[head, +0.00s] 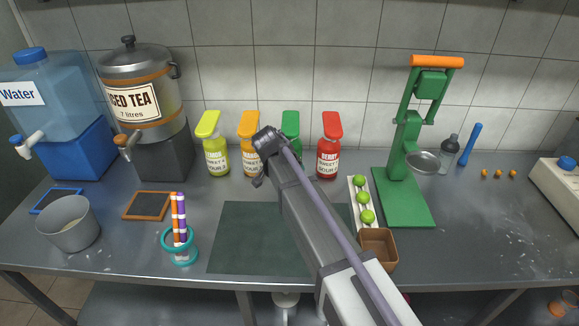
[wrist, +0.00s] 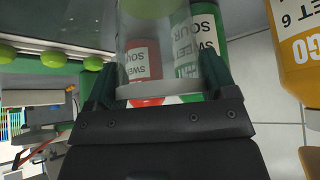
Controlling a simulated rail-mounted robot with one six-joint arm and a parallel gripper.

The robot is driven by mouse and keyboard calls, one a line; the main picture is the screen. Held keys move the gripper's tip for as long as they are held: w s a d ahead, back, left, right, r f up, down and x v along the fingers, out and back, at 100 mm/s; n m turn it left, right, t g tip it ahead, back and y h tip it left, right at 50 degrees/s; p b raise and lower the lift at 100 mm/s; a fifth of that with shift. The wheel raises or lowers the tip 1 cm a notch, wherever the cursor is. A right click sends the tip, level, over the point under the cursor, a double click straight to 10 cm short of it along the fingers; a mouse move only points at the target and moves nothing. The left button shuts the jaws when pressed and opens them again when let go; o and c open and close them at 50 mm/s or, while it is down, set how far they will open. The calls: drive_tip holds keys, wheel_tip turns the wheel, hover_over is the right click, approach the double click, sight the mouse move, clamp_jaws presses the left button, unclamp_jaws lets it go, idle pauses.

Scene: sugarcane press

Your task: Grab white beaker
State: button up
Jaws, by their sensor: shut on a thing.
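In the wrist view, a see-through beaker with a whitish band at its near end (wrist: 158,91) sits between the two dark fingers of my gripper (wrist: 158,80). I take it to be the white beaker. The fingers are shut on its sides. Red and green bottles show through and behind its clear wall. A lime-green shape shows at its far end; I cannot tell if it is inside or behind. In the head view, my arm covers the beaker and most of my gripper, in front of the sauce bottles.
Yellow (head: 217,160), orange (head: 249,162), green (head: 291,125) and red (head: 328,160) bottles stand along the back wall. A green press (head: 403,170), limes on a white tray (head: 352,190) and a brown bowl (head: 388,262) are right. A grey pot (head: 68,235) stands left.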

drive_tip(key=s+a+r+p, duration=0.6)
drive_tip(key=s+r, duration=0.1)
drive_tip(key=s, duration=0.4)
drive_tip(key=shift+s+a+p, duration=0.2)
drive_tip(key=shift+a+p, duration=0.15)
drive_tip(key=shift+p, duration=0.05)
drive_tip(key=shift+r, duration=0.15)
